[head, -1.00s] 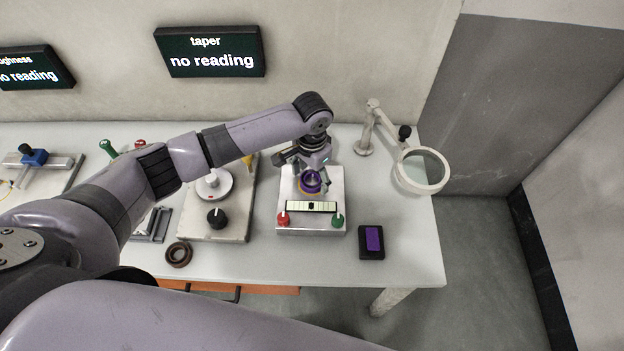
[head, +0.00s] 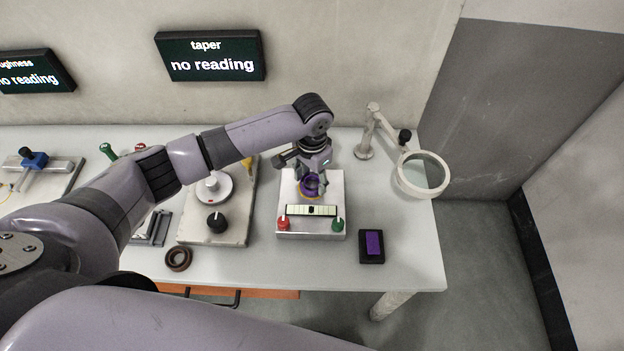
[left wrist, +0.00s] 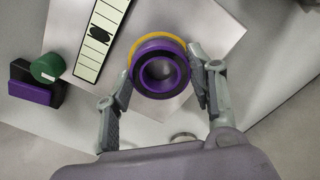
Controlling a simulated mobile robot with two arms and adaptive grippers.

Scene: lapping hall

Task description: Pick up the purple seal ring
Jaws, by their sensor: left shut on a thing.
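The purple seal ring (head: 311,184) is at the metal gauge block (head: 286,228), over a yellow ring-shaped seat. In the left wrist view the ring (left wrist: 160,51) shows purple with a dark inner band and an open centre, and the yellow rim (left wrist: 146,38) shows along its upper edge. My left gripper (head: 312,182) comes down from above, and its two fingers (left wrist: 160,80) are shut on the ring from both sides. I cannot tell whether the ring still touches the seat. My right gripper is not in view.
The block carries a level scale (head: 311,210), a red knob (head: 284,224) and a green knob (head: 338,225). A black box with a purple top (head: 372,243) lies to the right. A brown ring (head: 178,258) lies front left. A magnifier (head: 422,175) stands at back right.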

